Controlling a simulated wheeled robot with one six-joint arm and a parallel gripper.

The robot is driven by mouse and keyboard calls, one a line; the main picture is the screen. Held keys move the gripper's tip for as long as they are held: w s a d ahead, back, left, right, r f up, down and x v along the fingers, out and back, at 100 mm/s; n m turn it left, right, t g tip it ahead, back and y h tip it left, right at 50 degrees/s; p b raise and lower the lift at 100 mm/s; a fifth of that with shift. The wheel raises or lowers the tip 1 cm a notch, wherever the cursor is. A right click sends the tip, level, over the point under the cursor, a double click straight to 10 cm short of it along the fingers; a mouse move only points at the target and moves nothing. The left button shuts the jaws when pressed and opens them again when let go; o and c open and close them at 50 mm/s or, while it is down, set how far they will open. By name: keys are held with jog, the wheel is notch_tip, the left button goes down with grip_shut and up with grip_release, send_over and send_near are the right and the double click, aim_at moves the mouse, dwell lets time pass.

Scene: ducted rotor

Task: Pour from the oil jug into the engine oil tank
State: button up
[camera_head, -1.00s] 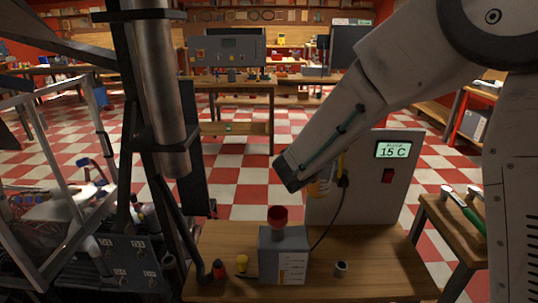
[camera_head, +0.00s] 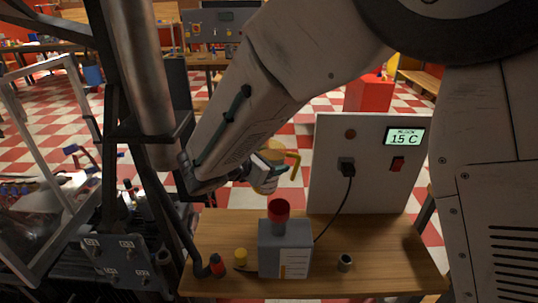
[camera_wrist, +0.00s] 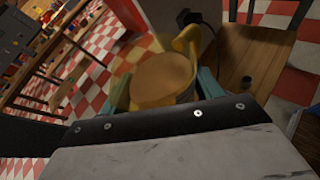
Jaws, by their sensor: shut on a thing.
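The engine oil tank (camera_head: 285,250) is a grey box with a pale gauge strip on its front, standing on the wooden bench. A red funnel (camera_head: 279,211) sits upright on its top. My gripper (camera_head: 264,168) is shut on the oil jug (camera_head: 266,183), holding it in the air above and behind the funnel, apart from it. The jug's yellow handle (camera_head: 294,164) points right. In the wrist view the jug (camera_wrist: 165,78) shows a round brown top between the teal fingers. My arm hides part of the jug in the head view, and its exact tilt is hard to tell.
A dark frame (camera_head: 150,100) with hoses rises at left.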

jog(key=shift+w+a+f+m+t+y, duration=0.15)
jog(key=shift+f+m+t+y, duration=0.25)
jog(key=shift+f, duration=0.65)
jog(key=shift+w+a+f+m+t+y, duration=0.1)
jog(key=shift+f+m+t, duration=0.1)
jog(key=shift+f+m, duration=0.6)
jog(key=shift+f+m+t, duration=0.5)
jog(key=shift+f+m, duration=0.1)
jog(key=shift+f, duration=0.3)
jog(key=shift+a+f+m+y, duration=0.2)
jog(key=shift+f+m+y, duration=0.1)
jog(key=shift+f+m, duration=0.1)
dwell(1.6)
jog(key=shift+f+m+t, duration=0.1)
jog(key=shift+m+t, duration=0.3)
dwell(2.7)
